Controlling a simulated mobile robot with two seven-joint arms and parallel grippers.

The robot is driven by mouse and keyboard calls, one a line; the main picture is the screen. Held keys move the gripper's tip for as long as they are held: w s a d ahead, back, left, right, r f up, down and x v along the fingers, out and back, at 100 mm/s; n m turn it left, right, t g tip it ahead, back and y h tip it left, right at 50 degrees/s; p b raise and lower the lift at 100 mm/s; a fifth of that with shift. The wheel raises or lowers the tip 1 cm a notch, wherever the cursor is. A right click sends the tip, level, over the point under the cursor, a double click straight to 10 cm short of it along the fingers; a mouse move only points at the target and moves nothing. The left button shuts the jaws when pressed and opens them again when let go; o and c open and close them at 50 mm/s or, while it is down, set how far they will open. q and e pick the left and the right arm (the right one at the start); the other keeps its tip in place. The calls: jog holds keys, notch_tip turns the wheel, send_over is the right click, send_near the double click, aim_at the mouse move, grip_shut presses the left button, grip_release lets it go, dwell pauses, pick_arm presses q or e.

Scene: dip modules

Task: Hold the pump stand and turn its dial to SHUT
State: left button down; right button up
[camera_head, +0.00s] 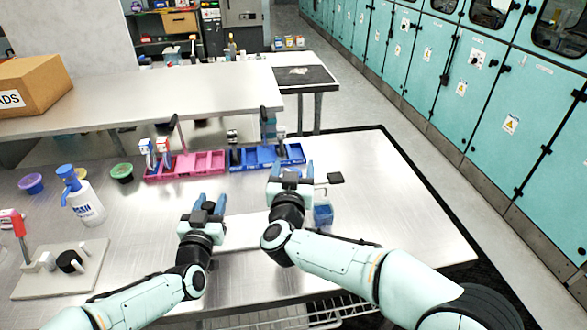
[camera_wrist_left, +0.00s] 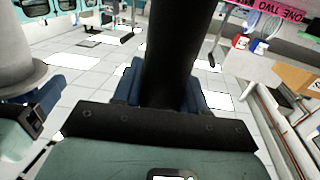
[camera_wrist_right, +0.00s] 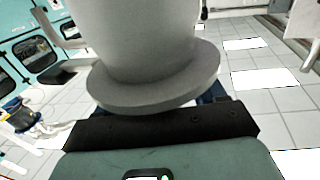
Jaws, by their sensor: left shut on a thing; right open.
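The pump stand shows mostly as a pale flat base (camera_head: 248,236) on the table between my arms, largely hidden by them. My left gripper (camera_head: 207,203) is shut on its black upright post (camera_wrist_left: 175,50), which stands between the blue fingers in the left wrist view. A grey round dial with a wide flange (camera_wrist_right: 150,75) fills the right wrist view; part of it also shows at the left wrist view's left edge (camera_wrist_left: 20,65). My right gripper (camera_head: 292,170) is open, its fingers partly hidden behind the dial. I cannot read any dial marking.
A board with a black knob (camera_head: 68,261) and a white bottle with blue pump top (camera_head: 84,204) stand at the left. Pink (camera_head: 205,163) and blue (camera_head: 265,157) trays lie behind the grippers. A small blue container (camera_head: 323,214) is beside my right arm.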

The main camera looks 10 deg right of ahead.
jog(key=shift+c, duration=0.3)
jog(key=c, duration=0.9)
jog(key=shift+r+n+y, duration=0.1)
jog(key=shift+n+y, duration=0.2)
jog(key=shift+y, duration=0.3)
jog(key=n+y, duration=0.1)
jog(key=y, duration=0.1)
jog(key=n+y, duration=0.2)
jog(key=y, duration=0.1)
jog(key=shift+a+n+t, duration=0.2)
jog(key=shift+n+t, duration=0.1)
jog(key=shift+a+n+g+y, duration=0.2)
jog(key=shift+n+g+y, duration=0.2)
jog(key=shift+n+y, duration=0.9)
jog(key=shift+a+n+g+y, duration=0.15)
jog(key=shift+n+g+y, duration=0.4)
jog(key=shift+y, duration=1.35)
jog(key=shift+s+a+r+n+g+y, duration=0.1)
jog(key=shift+n+g+y, duration=0.15)
jog(key=shift+n+y, duration=0.25)
jog(key=shift+a+n+g+y, duration=0.1)
jog(key=shift+n+g+y, duration=0.1)
jog(key=shift+n+y, duration=0.25)
jog(key=shift+s+g+y, duration=0.1)
jog(key=shift+g+y, duration=0.2)
jog(key=shift+y, duration=0.05)
